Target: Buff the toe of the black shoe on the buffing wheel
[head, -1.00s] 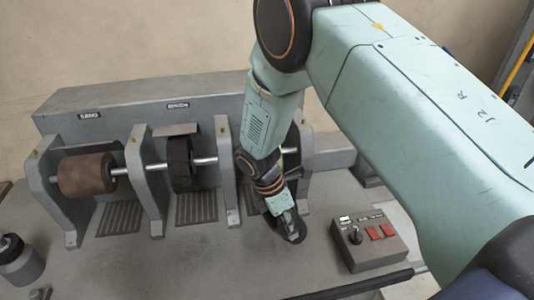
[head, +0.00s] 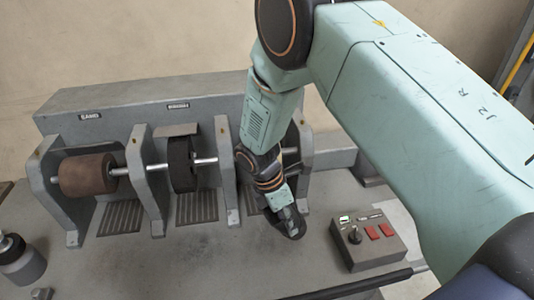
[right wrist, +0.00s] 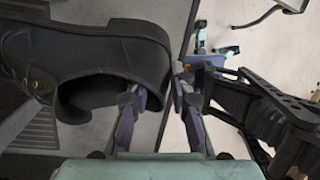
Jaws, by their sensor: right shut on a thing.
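The black shoe (head: 291,229) hangs from my right gripper (head: 287,213) in front of the machine's right-hand bay, above the grey bed. In the right wrist view the shoe (right wrist: 98,52) fills the left side, its opening facing me. My right gripper (right wrist: 160,92) is shut on the shoe's rear edge. The right-hand wheel of the machine, behind my forearm in the head view, is almost wholly hidden, so I cannot see its surface. The shoe appears to be in front of that bay, apart from the wheel. My left gripper is not in view.
The grey machine (head: 125,101) carries a brown sanding wheel (head: 87,175) and a black wheel (head: 180,163) between uprights. A control box (head: 365,245) with a knob and red buttons stands right of the shoe. A bottle (head: 22,265) stands at left.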

